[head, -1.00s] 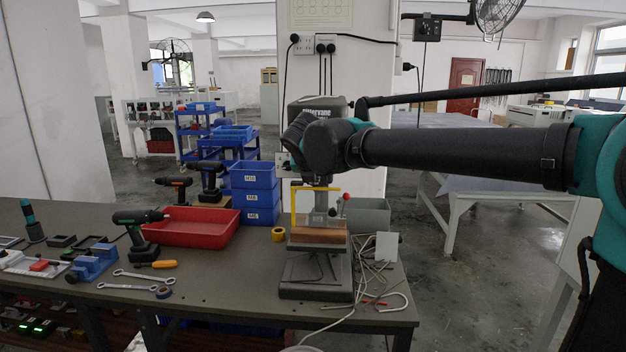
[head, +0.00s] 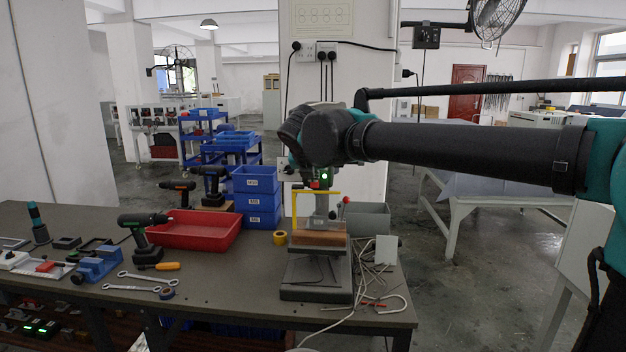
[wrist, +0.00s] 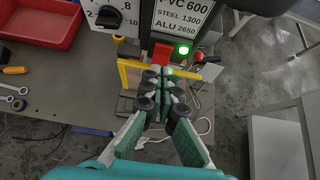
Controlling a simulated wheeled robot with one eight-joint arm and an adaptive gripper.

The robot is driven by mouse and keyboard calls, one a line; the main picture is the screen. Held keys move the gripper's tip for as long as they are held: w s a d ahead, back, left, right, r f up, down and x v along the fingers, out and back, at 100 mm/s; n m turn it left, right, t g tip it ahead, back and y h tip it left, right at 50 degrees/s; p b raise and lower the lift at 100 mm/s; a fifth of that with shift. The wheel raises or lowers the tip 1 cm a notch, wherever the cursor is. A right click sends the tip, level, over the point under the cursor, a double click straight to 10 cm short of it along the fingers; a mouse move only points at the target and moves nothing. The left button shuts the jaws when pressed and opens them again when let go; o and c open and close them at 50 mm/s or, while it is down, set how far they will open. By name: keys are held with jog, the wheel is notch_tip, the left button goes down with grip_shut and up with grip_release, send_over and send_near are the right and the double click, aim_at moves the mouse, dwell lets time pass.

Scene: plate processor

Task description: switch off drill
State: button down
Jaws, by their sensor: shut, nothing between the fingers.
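The drill press (head: 318,276) stands on the bench, its upper part mostly hidden behind my arm in the head view. Its green light (head: 324,176) is lit, with a red switch part (head: 314,185) just beside it. In the wrist view the lit green light (wrist: 183,49) sits right of the red switch part (wrist: 162,54), below a speed label. My gripper (wrist: 160,80) is shut and empty. Its fingertips appear just below the red part in the wrist view; I cannot tell whether they touch. A yellow guard frame (head: 294,212) surrounds the drilling area over a wooden block (head: 318,239).
A black dial (wrist: 108,16) is left of the label. A red-knobbed lever (head: 345,200) is at the press's right. Left are a red tray (head: 195,238), cordless drills (head: 138,238) and blue bins (head: 255,200). Loose cables (head: 375,285) lie right of the base.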

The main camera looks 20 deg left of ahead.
jog(key=r+v, duration=0.1)
jog(key=v, duration=0.9)
jog(key=shift+w, duration=0.3)
jog(key=shift+a, duration=0.1)
